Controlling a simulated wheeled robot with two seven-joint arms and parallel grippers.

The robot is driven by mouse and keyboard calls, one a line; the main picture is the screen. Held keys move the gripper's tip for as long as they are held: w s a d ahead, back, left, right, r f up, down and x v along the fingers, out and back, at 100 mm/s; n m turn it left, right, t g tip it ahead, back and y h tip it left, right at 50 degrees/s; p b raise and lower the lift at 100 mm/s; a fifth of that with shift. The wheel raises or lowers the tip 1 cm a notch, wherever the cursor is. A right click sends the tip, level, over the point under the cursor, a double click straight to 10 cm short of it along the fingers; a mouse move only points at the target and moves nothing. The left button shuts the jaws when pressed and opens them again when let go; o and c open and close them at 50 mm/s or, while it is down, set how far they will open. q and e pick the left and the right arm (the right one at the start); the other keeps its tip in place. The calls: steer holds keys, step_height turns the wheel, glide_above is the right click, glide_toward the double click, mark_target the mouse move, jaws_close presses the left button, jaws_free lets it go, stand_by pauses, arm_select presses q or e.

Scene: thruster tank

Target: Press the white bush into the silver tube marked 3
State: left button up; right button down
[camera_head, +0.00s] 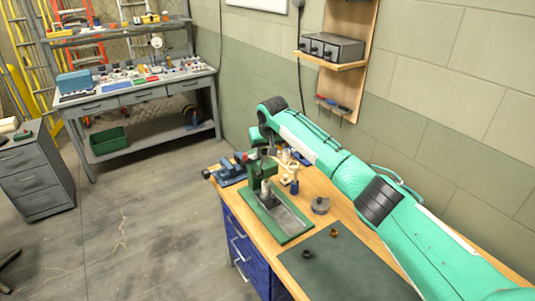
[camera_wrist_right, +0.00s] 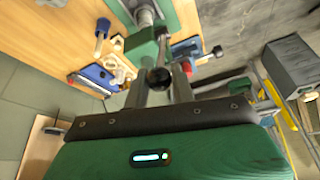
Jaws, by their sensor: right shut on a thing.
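A green press (camera_head: 262,170) stands on the wooden bench, and a silver tube (camera_head: 267,188) stands upright on its base under the press head. A silver cylinder also shows at the press in the right wrist view (camera_wrist_right: 147,17). I cannot read a number on the tube, and I cannot make out the white bush. My right gripper (camera_wrist_right: 162,80) is shut on the press lever, around its black ball knob (camera_wrist_right: 158,79). In the head view the right gripper (camera_head: 253,154) is small and partly hidden beside the press head. My left gripper is not in view.
A blue vise (camera_head: 229,172) sits behind the press. A wall stands close behind.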

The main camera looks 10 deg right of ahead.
steer(key=shift+w+a+r+g, duration=0.25)
steer(key=shift+w+a+g, duration=0.15)
steer(key=shift+w, duration=0.35)
steer(key=shift+w+g+h, duration=0.2)
steer(key=shift+g+h, duration=0.1)
steer(key=shift+g, duration=0.1)
steer(key=shift+f, duration=0.1)
steer(key=c, duration=1.5)
jaws_free()
steer(key=shift+o, duration=1.3)
steer(key=shift+w+a, duration=0.15)
